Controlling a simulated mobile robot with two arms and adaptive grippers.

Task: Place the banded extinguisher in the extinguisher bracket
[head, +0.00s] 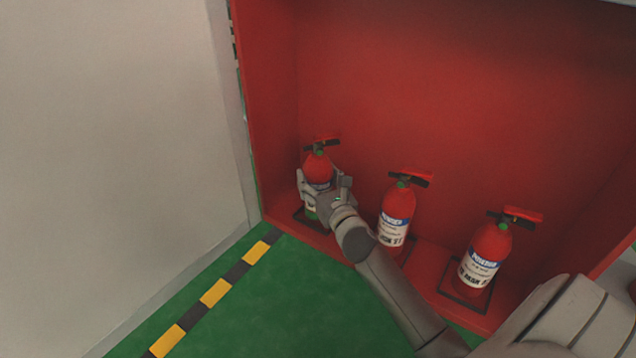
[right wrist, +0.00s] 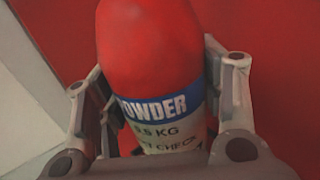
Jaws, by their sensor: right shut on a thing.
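My right gripper (head: 322,192) is shut on the leftmost red extinguisher (head: 317,167), around its body. In the right wrist view the extinguisher (right wrist: 150,60) stands between both fingers, with a blue label strip reading POWDER over a white part. It looks upright at the left end of the red cabinet. A dark square floor frame (head: 301,214), likely the extinguisher bracket, shows at its base. The gripper hides most of its lower body, so I cannot tell whether its base rests inside the frame. My left gripper is not in view.
Two similar red extinguishers, a middle one (head: 400,200) and a right one (head: 488,250), stand to the right in the cabinet (head: 440,90). A dark frame (head: 450,290) surrounds the right one's base. A pale wall (head: 110,130) is at left. The green floor (head: 270,300) is clear.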

